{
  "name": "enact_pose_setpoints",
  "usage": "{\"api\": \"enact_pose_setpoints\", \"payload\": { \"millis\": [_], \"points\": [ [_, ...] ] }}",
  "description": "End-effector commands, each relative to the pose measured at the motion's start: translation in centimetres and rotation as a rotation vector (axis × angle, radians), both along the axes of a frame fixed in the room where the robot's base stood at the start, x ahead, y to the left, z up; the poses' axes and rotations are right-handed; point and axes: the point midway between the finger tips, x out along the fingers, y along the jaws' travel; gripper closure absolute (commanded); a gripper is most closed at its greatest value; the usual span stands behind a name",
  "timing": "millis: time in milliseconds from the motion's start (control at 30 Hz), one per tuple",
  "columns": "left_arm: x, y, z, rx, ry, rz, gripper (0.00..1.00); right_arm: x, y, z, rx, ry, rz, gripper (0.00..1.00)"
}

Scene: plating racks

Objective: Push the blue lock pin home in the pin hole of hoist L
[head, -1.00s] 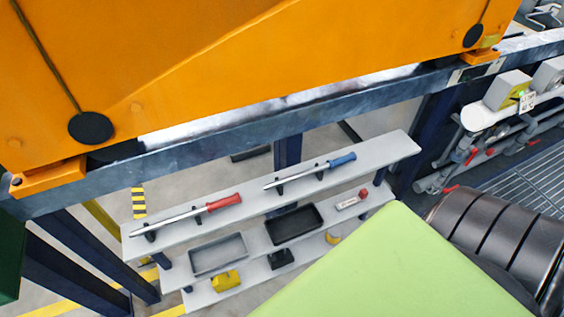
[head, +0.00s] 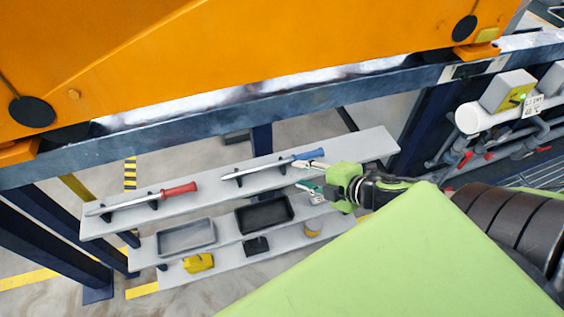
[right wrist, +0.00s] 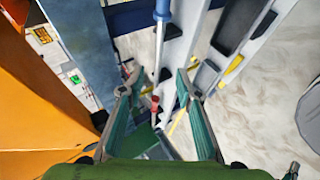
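The blue lock pin (head: 270,166) lies in dark rests on the upper shelf, blue handle to the right and steel shaft to the left. My right gripper (head: 309,176) is open and empty, with its fingertips close to the blue handle; I cannot tell whether they touch it. In the right wrist view the blue handle (right wrist: 162,10) shows at the top, beyond the open fingers (right wrist: 157,82). An orange body (head: 230,60) with end brackets sits above the steel beam. I cannot tell which part is hoist L, and no pin hole shows clearly. My left gripper is not in view.
A red-handled pin (head: 150,197) lies on the same shelf (head: 365,146), left of the blue one. Below are a grey tray (head: 185,237), a black tray (head: 264,213) and a yellow item (head: 198,262). The steel beam (head: 250,112) crosses above the shelves. White pipework (head: 500,112) stands at right.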

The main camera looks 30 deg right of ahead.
Motion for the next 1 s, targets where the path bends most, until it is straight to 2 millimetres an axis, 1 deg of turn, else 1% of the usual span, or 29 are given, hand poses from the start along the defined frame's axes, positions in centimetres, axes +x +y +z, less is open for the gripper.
{"api": "enact_pose_setpoints", "payload": {
  "millis": [233,600,767,1000],
  "points": [
    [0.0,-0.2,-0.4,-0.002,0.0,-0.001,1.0,2.1,0.4,-1.3,0.0,-0.003,-0.001,0.69],
    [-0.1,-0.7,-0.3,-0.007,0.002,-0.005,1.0,5.3,1.1,-3.4,0.002,-0.003,-0.005,0.69],
    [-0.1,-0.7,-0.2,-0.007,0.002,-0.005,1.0,6.3,1.4,-4.2,0.002,0.0,-0.004,0.69],
    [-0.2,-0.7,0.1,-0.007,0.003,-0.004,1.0,7.1,1.5,-4.6,0.001,0.0,-0.003,0.69]
  ]
}}
